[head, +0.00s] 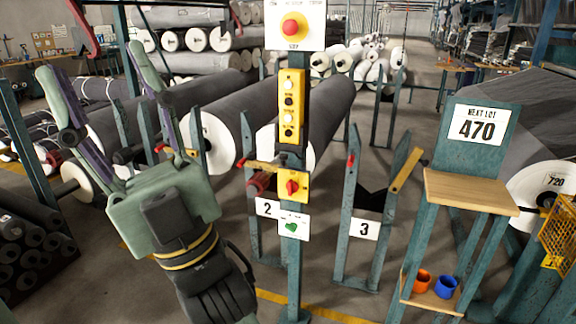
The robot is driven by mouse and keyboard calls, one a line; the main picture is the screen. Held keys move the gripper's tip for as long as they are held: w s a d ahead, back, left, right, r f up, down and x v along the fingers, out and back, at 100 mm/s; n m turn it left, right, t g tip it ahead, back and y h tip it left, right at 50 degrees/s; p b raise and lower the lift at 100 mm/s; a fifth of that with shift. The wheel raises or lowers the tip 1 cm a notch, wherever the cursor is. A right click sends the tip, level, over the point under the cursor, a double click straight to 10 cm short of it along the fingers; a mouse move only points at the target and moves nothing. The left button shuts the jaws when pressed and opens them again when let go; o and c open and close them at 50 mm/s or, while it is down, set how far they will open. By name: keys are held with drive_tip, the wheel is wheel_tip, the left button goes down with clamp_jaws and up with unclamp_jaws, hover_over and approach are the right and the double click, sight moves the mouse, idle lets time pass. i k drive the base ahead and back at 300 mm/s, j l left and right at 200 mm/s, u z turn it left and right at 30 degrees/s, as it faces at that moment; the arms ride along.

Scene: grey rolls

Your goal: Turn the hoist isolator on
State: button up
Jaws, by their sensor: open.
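A small yellow box with a red rotary knob (292,187), which looks like the hoist isolator, is fixed to a teal post in the middle of the head view. The knob's exact setting is too small to tell. A white card with a green mark (293,226) hangs just below it. My gripper (91,60) is at the left, in the foreground. Its two fingers are spread wide, point up and hold nothing. It is left of the isolator and apart from it.
Above the isolator on the post are a yellow button box (291,105) and a red stop button (294,27). Large grey rolls (325,110) lie behind. A teal stand with a wooden shelf (470,190) is at the right, with orange (422,282) and blue (445,287) cups low down.

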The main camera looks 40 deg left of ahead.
sight(292, 186)
drive_tip(key=i+j, duration=0.1)
drive_tip(key=j, duration=0.85)
drive_tip(key=i+j, duration=0.15)
drive_tip(key=j, duration=0.3)
